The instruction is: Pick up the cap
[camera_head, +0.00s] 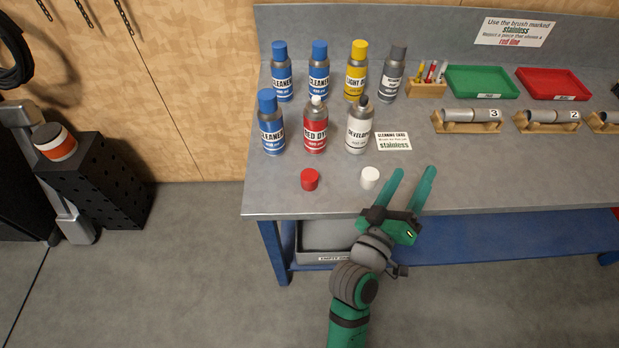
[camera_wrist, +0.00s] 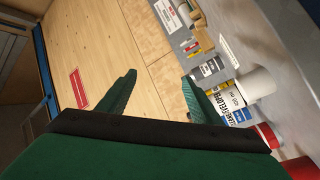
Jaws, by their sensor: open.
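Two loose caps stand on the grey workbench (camera_head: 450,185) near its front edge: a red cap (camera_head: 310,180) and a white cap (camera_head: 370,177). The frames do not settle which one the task means. My gripper (camera_head: 412,172) is open and empty, with green fingers over the front edge of the bench, just right of the white cap and apart from it. In the wrist view my gripper (camera_wrist: 160,80) shows spread fingers with nothing between them. There the white cap (camera_wrist: 256,84) is right of the fingers, and the red cap (camera_wrist: 268,136) is lower right.
Behind the caps stand an uncapped red dye can (camera_head: 316,130), a developer can (camera_head: 358,130) and a blue cleaner can (camera_head: 271,125). More cans stand behind. A card (camera_head: 394,142) lies right of the developer. Wooden stands hold metal cylinders (camera_head: 470,116). The front right bench is clear.

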